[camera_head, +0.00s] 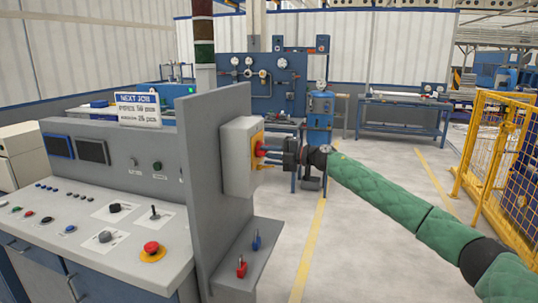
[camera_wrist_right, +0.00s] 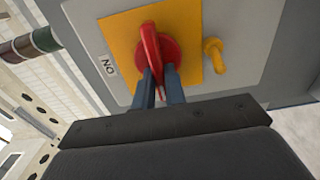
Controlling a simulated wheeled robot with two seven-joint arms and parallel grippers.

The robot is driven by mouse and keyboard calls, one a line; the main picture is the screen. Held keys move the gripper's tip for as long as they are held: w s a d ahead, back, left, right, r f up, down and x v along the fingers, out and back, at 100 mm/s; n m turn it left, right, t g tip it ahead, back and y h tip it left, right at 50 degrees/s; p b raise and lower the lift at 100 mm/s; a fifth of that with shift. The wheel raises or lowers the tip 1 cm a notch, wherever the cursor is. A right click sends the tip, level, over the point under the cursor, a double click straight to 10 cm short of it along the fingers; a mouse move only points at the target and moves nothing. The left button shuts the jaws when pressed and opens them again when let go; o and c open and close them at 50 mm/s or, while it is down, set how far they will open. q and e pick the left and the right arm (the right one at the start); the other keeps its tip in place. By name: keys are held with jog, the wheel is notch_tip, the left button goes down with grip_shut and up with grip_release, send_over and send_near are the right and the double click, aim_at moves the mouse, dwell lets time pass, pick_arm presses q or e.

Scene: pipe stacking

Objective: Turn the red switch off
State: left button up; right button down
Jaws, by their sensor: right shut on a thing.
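The red switch (camera_head: 259,149) is a rotary handle on a yellow plate, on the side of a grey box (camera_head: 237,160) fixed to an upright grey panel. My right gripper (camera_head: 270,155) reaches it from the right. In the right wrist view the red handle (camera_wrist_right: 150,45) stands out from the yellow plate (camera_wrist_right: 122,40), and the two dark fingers (camera_wrist_right: 160,82) are shut on its near end. An "ON" label (camera_wrist_right: 107,65) shows beside the handle, seen upside down. The fingers hide part of the handle. My left gripper is not in view.
A yellow peg (camera_wrist_right: 213,50) sticks out beside the plate. Below the box, a shelf (camera_head: 247,255) carries a red padlock (camera_head: 241,268) and a blue one (camera_head: 256,242). A control desk (camera_head: 75,235) stands left. The floor (camera_head: 370,240) at right is clear up to a yellow fence (camera_head: 500,150).

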jog(key=shift+f, duration=0.1)
jog(key=c, duration=1.5)
grip_release()
jog(key=shift+o, duration=0.2)
